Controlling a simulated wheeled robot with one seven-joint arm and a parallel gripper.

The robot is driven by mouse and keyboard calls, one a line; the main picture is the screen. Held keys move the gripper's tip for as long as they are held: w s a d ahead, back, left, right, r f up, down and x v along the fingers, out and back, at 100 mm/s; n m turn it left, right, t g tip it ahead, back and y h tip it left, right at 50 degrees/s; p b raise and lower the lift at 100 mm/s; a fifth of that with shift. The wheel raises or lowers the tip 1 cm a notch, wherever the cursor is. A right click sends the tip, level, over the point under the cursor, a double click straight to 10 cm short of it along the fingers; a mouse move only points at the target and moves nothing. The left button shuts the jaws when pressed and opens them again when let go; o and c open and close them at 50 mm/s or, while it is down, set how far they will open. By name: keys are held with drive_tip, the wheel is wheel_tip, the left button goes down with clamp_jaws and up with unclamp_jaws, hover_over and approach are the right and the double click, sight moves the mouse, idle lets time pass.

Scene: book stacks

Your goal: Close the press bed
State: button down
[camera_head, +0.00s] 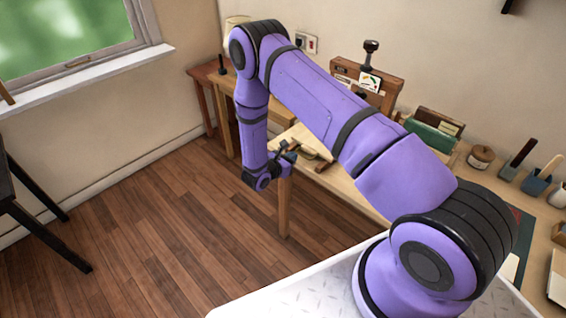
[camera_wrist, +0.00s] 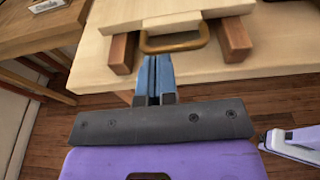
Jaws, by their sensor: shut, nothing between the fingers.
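The press bed (camera_wrist: 165,12) is a pale wooden board on two darker wooden rails, with a brass loop handle (camera_wrist: 176,45) on its near edge. It sticks out toward me over the table, and part of it shows in the head view (camera_head: 303,137) behind my arm. My gripper (camera_wrist: 154,60) is shut and empty, its blue fingers pointing at the handle from just in front. Whether the fingertips touch the handle I cannot tell. The wooden press frame (camera_head: 385,76) with a dark knob on top stands behind, partly hidden by my arm.
The pale table (camera_wrist: 95,65) has its front edge below the bed. A brown side table (camera_wrist: 40,28) stands at the left. A green box (camera_head: 430,138), a jar (camera_head: 480,157) and several tools stand at the right. The wooden floor (camera_head: 180,220) in front is clear.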

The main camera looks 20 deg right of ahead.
sight(307, 151)
drive_tip(key=shift+x, duration=0.8)
drive_tip(key=x, duration=0.2)
drive_tip(key=r+x, duration=0.1)
drive_tip(key=x, duration=0.1)
drive_tip(key=shift+w+d, duration=0.1)
drive_tip(key=shift+d, duration=0.15)
drive_tip(key=shift+a, duration=0.5)
drive_tip(key=shift+s+d+v, duration=0.4)
drive_tip(key=shift+s+v, duration=0.5)
drive_tip(key=shift+v, duration=5.6)
drive_tip(key=x, duration=1.3)
drive_tip(key=shift+w+d+f, duration=0.1)
drive_tip(key=shift+w+d, duration=0.15)
drive_tip(key=shift+d, duration=0.05)
